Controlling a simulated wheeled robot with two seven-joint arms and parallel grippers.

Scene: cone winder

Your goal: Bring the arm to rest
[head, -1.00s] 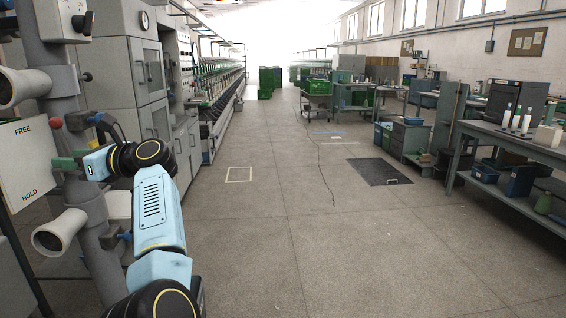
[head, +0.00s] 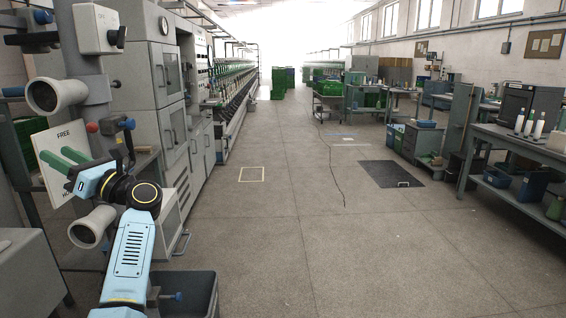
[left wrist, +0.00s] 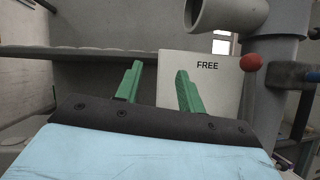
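My left arm comes in from the lower left in the head view. My left gripper (head: 58,157) has green fingers that stand apart, in front of the white FREE/HOLD plate (head: 66,138) and covering part of it. In the left wrist view, the gripper (left wrist: 158,80) is open, with nothing between its fingers. The plate (left wrist: 208,90) with the word FREE shows behind the right finger. A red knob (head: 92,127) is up and to the right of the fingers; it also shows in the left wrist view (left wrist: 251,62). My right gripper is not in view.
A grey post with cone holders (head: 57,94) stands close beside the left arm. Grey machine cabinets (head: 165,90) are behind it. A workbench (head: 510,148) with white cones is at the right. The middle floor (head: 320,240) is clear.

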